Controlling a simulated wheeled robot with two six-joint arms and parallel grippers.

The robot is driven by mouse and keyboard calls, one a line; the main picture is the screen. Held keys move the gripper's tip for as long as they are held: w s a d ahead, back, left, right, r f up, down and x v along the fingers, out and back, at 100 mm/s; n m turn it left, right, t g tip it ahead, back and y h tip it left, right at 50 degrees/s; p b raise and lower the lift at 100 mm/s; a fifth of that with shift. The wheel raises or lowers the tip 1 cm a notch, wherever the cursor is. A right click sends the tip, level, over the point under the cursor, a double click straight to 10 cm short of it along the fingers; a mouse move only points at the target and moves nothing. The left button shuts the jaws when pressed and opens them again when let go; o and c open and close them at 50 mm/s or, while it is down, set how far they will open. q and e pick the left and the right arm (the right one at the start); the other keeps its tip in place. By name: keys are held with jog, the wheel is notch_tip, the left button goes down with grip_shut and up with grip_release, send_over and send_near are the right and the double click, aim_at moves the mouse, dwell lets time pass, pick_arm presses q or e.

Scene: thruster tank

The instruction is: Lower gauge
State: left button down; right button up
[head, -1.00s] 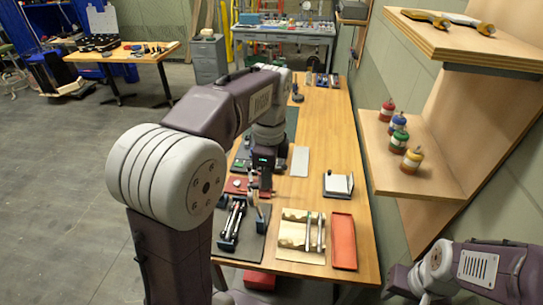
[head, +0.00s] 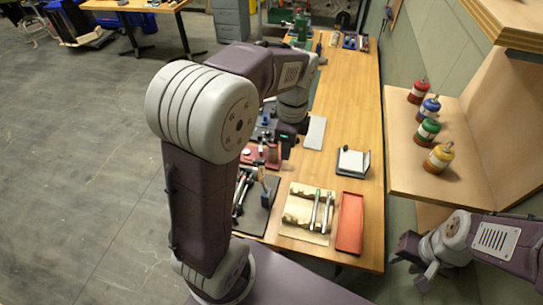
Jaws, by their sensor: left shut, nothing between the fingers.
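I cannot tell for sure which item is the gauge. My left gripper (head: 276,153) is shut and empty, pointing down over the red block area at the left side of the wooden bench (head: 345,110); my wrist partly hides it. Just in front of it, a dark plate (head: 257,222) carries dark and silver rod-like parts (head: 240,193) and a small upright post (head: 265,187). A pale wooden rack (head: 296,203) to the right holds two silver rod-like tools (head: 321,210) with green marks. My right gripper (head: 415,262) is empty, its fingers apart, right of the bench.
A red tray (head: 350,222) lies right of the rack. A small white-topped box (head: 353,162) and a pale flat plate (head: 315,132) sit behind. A wall shelf (head: 430,185) with several coloured bottles (head: 428,132) overhangs at right. Clear bench lies along the right side.

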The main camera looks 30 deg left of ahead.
pick_arm(q)
jog(key=a+f, duration=0.1)
jog(key=s+a+f, duration=0.1)
jog(key=a+f+p, duration=0.1)
jog(key=a+f, duration=0.1)
jog(key=shift+s, duration=0.25)
pick_arm(e)
jog(key=shift+s+r, duration=0.2)
jog(key=shift+r, duration=0.4)
